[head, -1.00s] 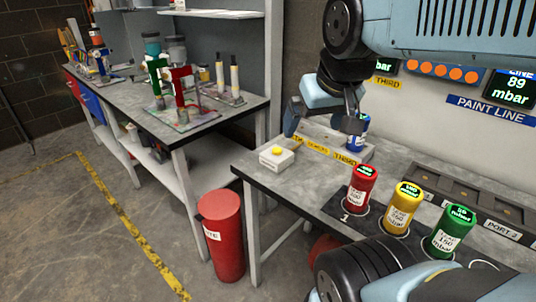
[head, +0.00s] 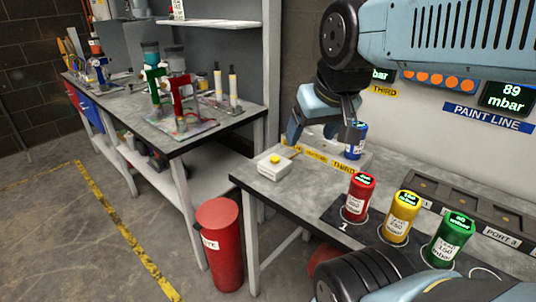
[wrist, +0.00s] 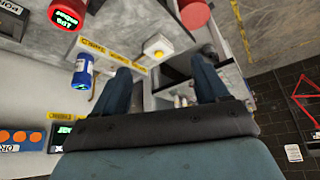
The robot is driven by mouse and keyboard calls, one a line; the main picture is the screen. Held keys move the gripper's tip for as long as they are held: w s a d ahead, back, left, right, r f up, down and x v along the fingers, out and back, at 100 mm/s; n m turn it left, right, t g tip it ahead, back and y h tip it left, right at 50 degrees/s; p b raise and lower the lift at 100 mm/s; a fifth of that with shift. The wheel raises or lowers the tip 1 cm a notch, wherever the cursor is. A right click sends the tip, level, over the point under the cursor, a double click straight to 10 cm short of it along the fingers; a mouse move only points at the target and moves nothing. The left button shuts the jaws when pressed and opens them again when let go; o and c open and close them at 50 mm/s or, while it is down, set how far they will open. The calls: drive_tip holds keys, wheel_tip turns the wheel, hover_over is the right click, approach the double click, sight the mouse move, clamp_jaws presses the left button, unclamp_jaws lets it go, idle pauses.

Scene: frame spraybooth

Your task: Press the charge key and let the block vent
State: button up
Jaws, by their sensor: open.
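A yellow push button (head: 275,159) tops a small white box (head: 274,168) at the left end of the bench; I see no readable name on it. The button also shows in the wrist view (wrist: 158,54), between my fingers in the picture. My gripper (head: 323,128) is open and empty, above the bench and to the right of the button, apart from it. Its two fingers (wrist: 160,66) are spread in the wrist view. A grey block (head: 352,168) with yellow labels, one reading THIRD, sits behind the box, with a blue canister (head: 354,148) upright at it, partly hidden by my gripper.
Red (head: 357,199), yellow (head: 401,218) and green (head: 449,240) canisters with lit tops stand along the bench front. A slotted rack (head: 463,200) lies behind them. A display (head: 507,97) reads 89 mbar. A red bin (head: 220,244) stands on the floor left of the bench.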

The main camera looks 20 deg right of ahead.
clamp_jaws()
idle(0.5)
idle(0.8)
